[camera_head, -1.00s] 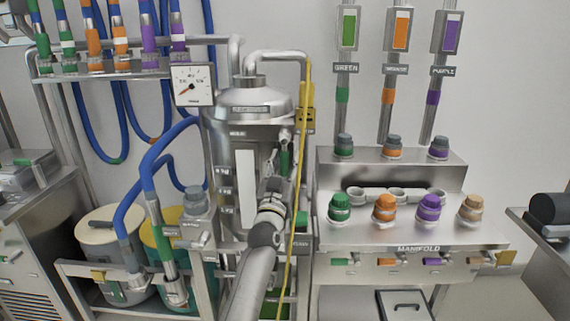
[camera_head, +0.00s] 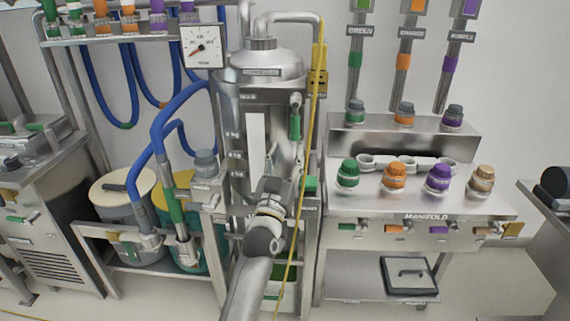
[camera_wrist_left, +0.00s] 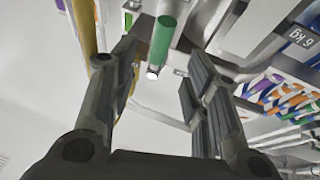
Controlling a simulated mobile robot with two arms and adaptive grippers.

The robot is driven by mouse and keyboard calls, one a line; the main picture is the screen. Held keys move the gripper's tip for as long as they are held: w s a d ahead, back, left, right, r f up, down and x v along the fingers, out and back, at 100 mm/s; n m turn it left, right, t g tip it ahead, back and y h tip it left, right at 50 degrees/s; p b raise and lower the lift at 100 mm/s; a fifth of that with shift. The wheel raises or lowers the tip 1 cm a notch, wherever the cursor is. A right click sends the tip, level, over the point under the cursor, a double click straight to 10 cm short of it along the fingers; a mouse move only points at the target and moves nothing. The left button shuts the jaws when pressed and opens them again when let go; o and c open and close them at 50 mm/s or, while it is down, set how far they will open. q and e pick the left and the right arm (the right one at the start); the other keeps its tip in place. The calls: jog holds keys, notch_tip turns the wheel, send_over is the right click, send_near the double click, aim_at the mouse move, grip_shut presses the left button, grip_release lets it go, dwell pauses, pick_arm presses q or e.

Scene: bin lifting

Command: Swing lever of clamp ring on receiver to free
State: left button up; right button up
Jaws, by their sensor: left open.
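The receiver is a tall steel vessel (camera_head: 258,110) with a domed lid in the middle of the head view. A green-sleeved handle (camera_head: 295,124) hangs at its upper right side; it looks like the lever of the clamp ring. The handle also shows in the left wrist view as a green cylinder (camera_wrist_left: 164,38). My left gripper (camera_head: 268,170) is in front of the vessel, lower than the handle. In the left wrist view its fingers (camera_wrist_left: 162,62) are spread and empty, with the handle beyond the gap. I cannot tell the ring itself clearly. My right gripper is not in view.
A yellow cable (camera_head: 303,185) hangs just right of my left gripper. A dial gauge (camera_head: 201,47) and blue hoses (camera_head: 157,130) are at the left. The manifold bench (camera_head: 390,205) with coloured caps stands at the right. Two drums (camera_head: 122,190) stand lower left.

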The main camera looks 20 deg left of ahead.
pick_arm(q)
jog(key=shift+v, duration=1)
